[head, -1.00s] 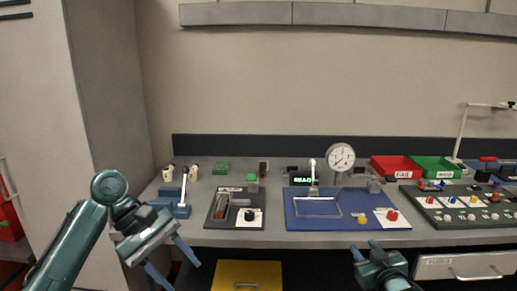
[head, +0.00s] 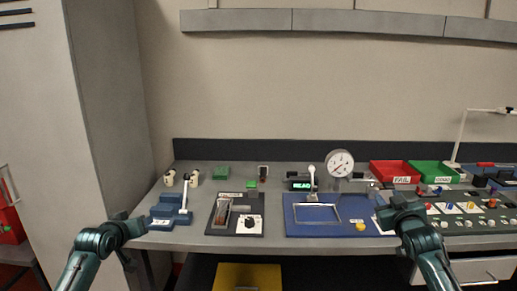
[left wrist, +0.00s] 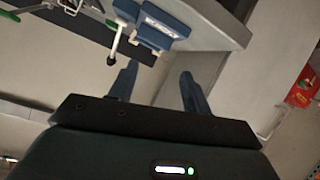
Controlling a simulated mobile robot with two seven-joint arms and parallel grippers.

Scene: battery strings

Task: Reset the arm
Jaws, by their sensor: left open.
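My left gripper (head: 138,226) is at the front left edge of the bench, small and partly hidden by its own wrist in the head view. In the left wrist view its two blue fingers (left wrist: 158,88) are apart with nothing between them. A blue fixture (head: 168,212) with an upright white lever tipped by a dark knob (head: 185,190) stands just beyond it. The fixture also shows in the left wrist view (left wrist: 165,25), beyond the fingertips and apart from them. My right gripper (head: 398,208) is over the bench, right of the blue mat; its fingertips are unclear.
A dark tray (head: 214,228), a blue mat (head: 300,228) and a dial gauge (head: 340,163) stand on the grey bench. Red (head: 376,172) and green (head: 425,168) bins are behind right. A button panel (head: 460,213) lies right. A yellow drawer (head: 246,275) is below the bench.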

